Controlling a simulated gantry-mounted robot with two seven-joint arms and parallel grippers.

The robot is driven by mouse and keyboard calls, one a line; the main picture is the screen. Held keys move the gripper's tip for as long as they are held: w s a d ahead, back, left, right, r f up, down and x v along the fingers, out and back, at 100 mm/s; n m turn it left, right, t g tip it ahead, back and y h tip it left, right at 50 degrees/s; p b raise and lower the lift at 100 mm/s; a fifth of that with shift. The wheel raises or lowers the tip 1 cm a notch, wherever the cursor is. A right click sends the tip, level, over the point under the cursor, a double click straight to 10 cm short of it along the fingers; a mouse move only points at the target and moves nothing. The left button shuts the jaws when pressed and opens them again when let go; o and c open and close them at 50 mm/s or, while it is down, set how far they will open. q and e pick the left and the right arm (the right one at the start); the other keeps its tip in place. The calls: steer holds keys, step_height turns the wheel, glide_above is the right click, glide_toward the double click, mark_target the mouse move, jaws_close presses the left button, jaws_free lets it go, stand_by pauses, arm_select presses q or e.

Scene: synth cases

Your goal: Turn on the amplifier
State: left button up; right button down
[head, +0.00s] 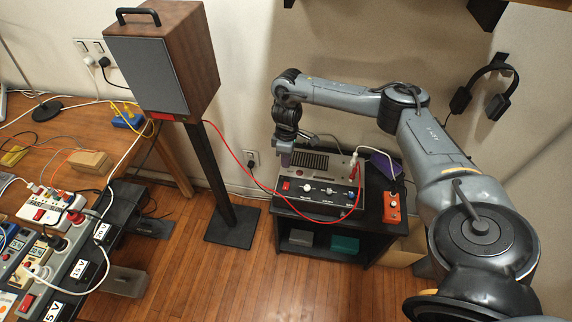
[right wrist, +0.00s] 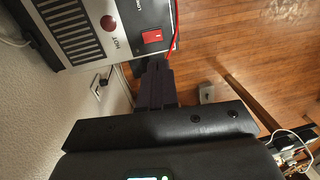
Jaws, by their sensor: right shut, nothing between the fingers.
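The amplifier (head: 322,192) is a grey and silver box with a dark vent grille on top, knobs on its front panel and a red rocker switch (head: 286,186) at the panel's left end. It stands on a small black table. In the right wrist view the amplifier (right wrist: 92,30) shows its grille, a red round spot and the red switch (right wrist: 152,37) with a white mark. My right gripper (head: 286,160) is shut and empty, pointing down at the amplifier's left end. Its dark fingertips (right wrist: 157,64) are close to the switch; I cannot tell whether they touch. My left gripper is out of view.
A speaker (head: 160,60) on a black stand is left of the amplifier. A red cable (head: 240,163) runs from it to the amplifier. An orange pedal (head: 394,208) sits on the right of the black table (head: 372,222). A cluttered wooden bench (head: 60,130) with power strips fills the left.

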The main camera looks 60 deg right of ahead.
mark_target(285, 189)
steer(key=f+b, duration=0.1)
steer(key=f, duration=0.3)
steer(key=a+f+b, duration=0.1)
steer(key=f, duration=0.3)
steer(key=f+b, duration=0.2)
steer(key=f, duration=0.2)
steer(key=shift+s+a, duration=0.25)
steer(key=shift+s+r+p, duration=0.1)
steer(key=shift+p, duration=0.85)
steer(key=shift+f+b, duration=0.2)
steer(key=shift+b, duration=0.2)
steer(key=shift+d, duration=0.15)
steer(key=shift+w+d+r, duration=0.2)
steer(key=shift+w+d, duration=0.15)
steer(key=shift+d, duration=0.2)
steer(key=shift+r, duration=0.1)
